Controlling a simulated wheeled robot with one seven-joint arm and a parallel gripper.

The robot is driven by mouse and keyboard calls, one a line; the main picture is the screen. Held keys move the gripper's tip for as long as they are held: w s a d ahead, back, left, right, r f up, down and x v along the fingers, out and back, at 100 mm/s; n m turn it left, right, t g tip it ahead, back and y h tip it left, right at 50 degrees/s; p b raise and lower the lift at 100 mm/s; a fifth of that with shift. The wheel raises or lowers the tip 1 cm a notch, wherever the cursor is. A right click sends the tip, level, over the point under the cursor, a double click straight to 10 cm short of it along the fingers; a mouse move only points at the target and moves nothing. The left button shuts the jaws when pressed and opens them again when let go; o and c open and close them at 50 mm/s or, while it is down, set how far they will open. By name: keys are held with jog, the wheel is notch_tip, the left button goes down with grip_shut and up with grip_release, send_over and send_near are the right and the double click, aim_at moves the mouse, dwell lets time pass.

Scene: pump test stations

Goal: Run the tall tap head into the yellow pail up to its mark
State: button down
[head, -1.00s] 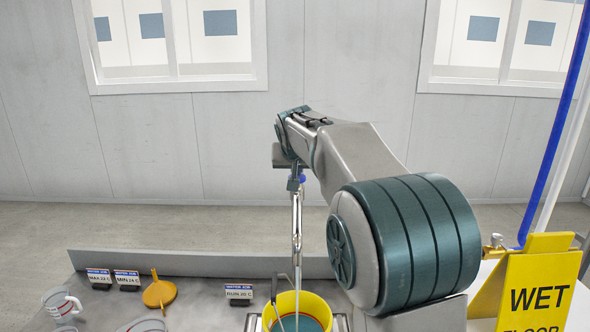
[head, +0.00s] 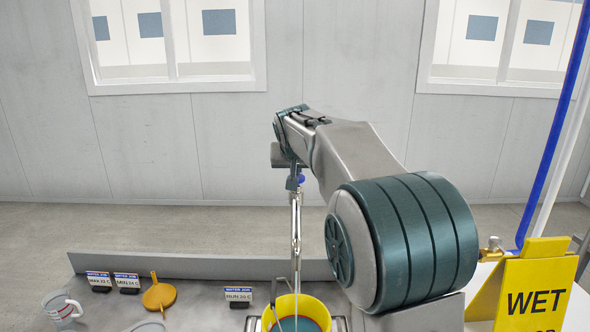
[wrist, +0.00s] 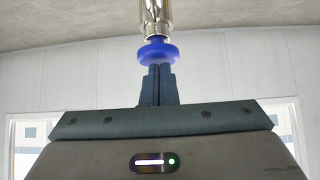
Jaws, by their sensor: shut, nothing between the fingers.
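The tall chrome tap head (head: 296,225) stands over the yellow pail (head: 317,304), with a blue knob (head: 300,179) near its top. A thin pale line below the spout reaches down into the pail; it looks like running water. Bluish liquid (head: 305,325) shows inside the pail, which the bottom edge of the head view cuts off. I cannot make out the fill mark. My gripper (head: 297,173) is at the knob. In the wrist view my gripper (wrist: 161,70) is shut and empty, its fingertips at or touching the blue knob (wrist: 158,53).
A low grey ledge (head: 190,265) runs behind. A yellow wet-floor sign (head: 536,290) and a blue pole (head: 553,130) are at right.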

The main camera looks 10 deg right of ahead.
jog(key=w+r+v, duration=0.1)
jog(key=v, duration=1.1)
jog(key=shift+w+r, duration=0.15)
jog(key=shift+r, duration=0.05)
jog(key=shift+d, duration=0.2)
jog(key=s+f+n+g+y, duration=0.1)
jog(key=s+f+g, duration=0.2)
jog(key=s+f, duration=1)
jog(key=s+d+f+n+g, duration=0.1)
jog(key=s+f+g, duration=0.2)
jog(key=s+f, duration=1.1)
jog(key=s, duration=0.4)
jog(key=shift+s+y, duration=0.2)
jog(key=shift+y, duration=0.2)
